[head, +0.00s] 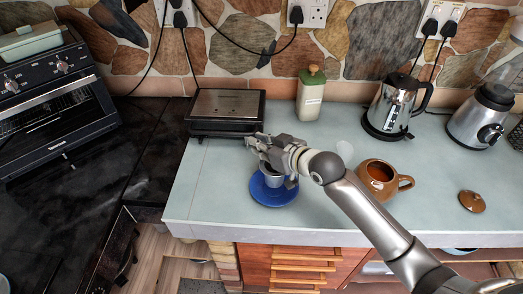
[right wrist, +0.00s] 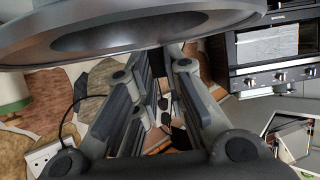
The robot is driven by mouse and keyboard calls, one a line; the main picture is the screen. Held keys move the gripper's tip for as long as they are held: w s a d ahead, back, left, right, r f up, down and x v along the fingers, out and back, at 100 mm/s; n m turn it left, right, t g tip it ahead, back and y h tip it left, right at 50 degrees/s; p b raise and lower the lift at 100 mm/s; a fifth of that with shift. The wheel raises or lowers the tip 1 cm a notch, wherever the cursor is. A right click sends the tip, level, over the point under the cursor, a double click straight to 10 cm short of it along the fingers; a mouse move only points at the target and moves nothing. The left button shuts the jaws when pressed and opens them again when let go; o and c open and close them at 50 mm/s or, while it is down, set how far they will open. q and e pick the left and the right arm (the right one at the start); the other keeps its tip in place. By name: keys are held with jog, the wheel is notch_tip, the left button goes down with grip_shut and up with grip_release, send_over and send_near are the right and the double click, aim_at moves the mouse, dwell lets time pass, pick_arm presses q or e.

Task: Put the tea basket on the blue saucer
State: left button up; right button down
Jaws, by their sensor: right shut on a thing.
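The tea basket (head: 271,178) is a small grey metal cup. In the head view it is upright, over or on the blue saucer (head: 287,196); I cannot tell whether it touches. My right gripper (head: 262,149) is shut on it at its upper edge, with the arm coming in from the lower right. In the right wrist view the basket (right wrist: 150,32) is a large grey round shape across the top, and the fingers of my right gripper (right wrist: 163,58) reach up to it. The fingers partly hide the basket's rim in the head view. My left gripper is not in view.
A brown teapot (head: 378,178) stands open right of the saucer, with its lid (head: 472,201) farther right. The counter (head: 215,190) is clear left of the saucer.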

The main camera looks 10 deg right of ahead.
jog(key=f, duration=0.2)
jog(key=w+f+p, duration=0.1)
jog(key=f, duration=0.1)
jog(key=shift+d, duration=0.15)
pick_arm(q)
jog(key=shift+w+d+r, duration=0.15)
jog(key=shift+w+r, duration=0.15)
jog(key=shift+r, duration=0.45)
pick_arm(e)
jog(key=shift+f, duration=0.2)
jog(key=shift+f, duration=0.15)
jog(key=c, duration=1.5)
grip_release()
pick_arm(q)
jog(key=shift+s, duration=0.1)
pick_arm(e)
jog(key=shift+r, duration=0.2)
